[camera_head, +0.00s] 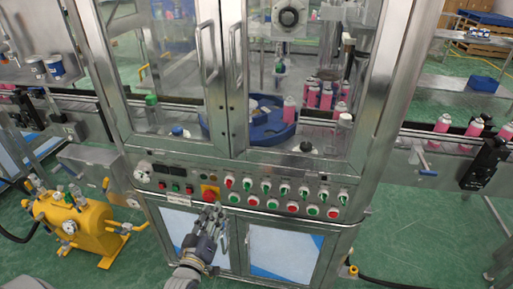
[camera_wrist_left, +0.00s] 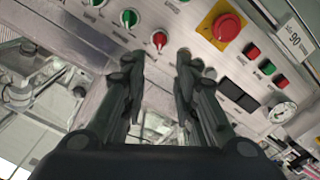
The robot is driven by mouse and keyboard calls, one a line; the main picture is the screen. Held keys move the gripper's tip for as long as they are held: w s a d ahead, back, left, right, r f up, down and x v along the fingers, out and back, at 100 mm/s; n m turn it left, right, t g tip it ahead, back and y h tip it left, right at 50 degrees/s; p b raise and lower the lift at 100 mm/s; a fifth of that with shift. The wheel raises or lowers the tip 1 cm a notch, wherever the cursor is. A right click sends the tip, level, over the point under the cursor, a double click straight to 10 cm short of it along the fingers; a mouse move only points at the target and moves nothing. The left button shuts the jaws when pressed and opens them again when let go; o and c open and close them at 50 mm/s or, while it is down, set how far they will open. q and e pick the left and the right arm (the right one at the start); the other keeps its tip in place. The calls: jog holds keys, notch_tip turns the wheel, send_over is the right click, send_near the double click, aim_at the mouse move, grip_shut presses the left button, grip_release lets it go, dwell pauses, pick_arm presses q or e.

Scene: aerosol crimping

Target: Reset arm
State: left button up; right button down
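My left gripper (camera_head: 212,212) is in front of the machine's control panel (camera_head: 150,182), just below the yellow plate with the large red emergency button (camera_head: 209,193). In the left wrist view, its two dark fingers (camera_wrist_left: 160,62) stand apart with an empty gap between them. The large red button (camera_wrist_left: 227,27) on its yellow plate is up and right of the fingers there, and a small red switch (camera_wrist_left: 159,39) shows above the gap. I cannot tell whether the fingertips touch the panel. My right gripper is not in view.
Framed glass doors with long handles (camera_head: 236,80) stand above the panel. Inside is a blue rotary holder (camera_head: 262,132) with pink cans. A conveyor with pink cans (camera_head: 442,124) runs right. A yellow tank (camera_head: 75,228) stands left. Green floor (camera_head: 420,225) is open at front right.

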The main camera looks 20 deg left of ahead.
pick_arm(q)
jog(key=s+d+f+m+g+h, duration=0.1)
jog(key=s+d+f+m+g, duration=0.15)
jog(key=f, duration=0.65)
jog(key=s+d+f+m+g+h, duration=0.15)
jog(key=s+d+f, duration=0.25)
jog(key=f, duration=0.6)
jog(key=s+d+f+m+g+h, duration=0.1)
jog(key=s+d+f+g, duration=0.2)
jog(key=f, duration=0.6)
jog(key=s+f+m+g, duration=0.2)
jog(key=s+f, duration=0.4)
jog(key=s, duration=0.4)
jog(key=s+d+f+m+g, duration=0.1)
jog(key=s+f+g, duration=0.3)
jog(key=s, duration=0.7)
jog(key=s+d+f+m+g, duration=0.1)
jog(key=s+f+m+g, duration=0.2)
jog(key=s+f, duration=0.6)
jog(key=shift+s+d+h, duration=0.25)
jog(key=shift+s+h, duration=0.2)
jog(key=shift+s, duration=0.2)
